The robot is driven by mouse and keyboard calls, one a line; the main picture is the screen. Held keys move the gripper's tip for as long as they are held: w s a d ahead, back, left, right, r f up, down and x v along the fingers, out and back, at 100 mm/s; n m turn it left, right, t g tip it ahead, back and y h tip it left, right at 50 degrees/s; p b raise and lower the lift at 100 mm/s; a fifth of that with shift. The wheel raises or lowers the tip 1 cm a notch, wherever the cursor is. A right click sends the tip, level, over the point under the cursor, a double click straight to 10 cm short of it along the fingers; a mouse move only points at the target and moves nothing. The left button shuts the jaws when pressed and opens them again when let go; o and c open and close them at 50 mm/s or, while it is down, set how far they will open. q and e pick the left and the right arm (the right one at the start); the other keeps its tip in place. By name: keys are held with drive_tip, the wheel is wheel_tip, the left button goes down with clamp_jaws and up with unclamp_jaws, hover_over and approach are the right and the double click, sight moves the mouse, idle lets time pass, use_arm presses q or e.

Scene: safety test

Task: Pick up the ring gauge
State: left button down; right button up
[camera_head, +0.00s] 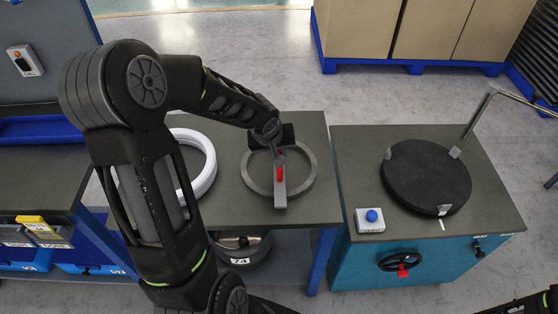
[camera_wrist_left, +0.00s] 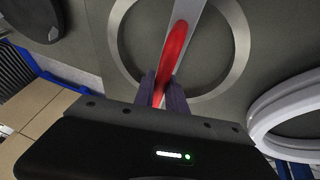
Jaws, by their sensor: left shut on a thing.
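The ring gauge (camera_head: 280,194) is a grey ring with a flat bar across it and a red handle (camera_head: 280,174) on the bar. It lies on, or very close above, the dark top of the middle table; I cannot tell which. My left gripper (camera_head: 278,153) reaches down over it from the far side. In the left wrist view, my left gripper (camera_wrist_left: 162,88) is shut on the red handle (camera_wrist_left: 177,42), with the grey ring (camera_wrist_left: 242,48) around it.
A white ring (camera_head: 207,156) lies left of the gauge, partly hidden by my arm. Across a gap at right, a teal bench (camera_head: 345,262) carries a black disc (camera_head: 426,176) with clamps and a blue-button box (camera_head: 370,220). Cardboard boxes (camera_head: 420,28) stand behind.

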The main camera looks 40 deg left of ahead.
use_arm(q)
drive_tip(key=shift+w+r, duration=0.1)
drive_tip(key=shift+r, duration=0.05)
wheel_tip(320, 180, up, 10)
drive_tip(key=shift+f+p, duration=0.1)
drive_tip(key=shift+p, duration=0.5)
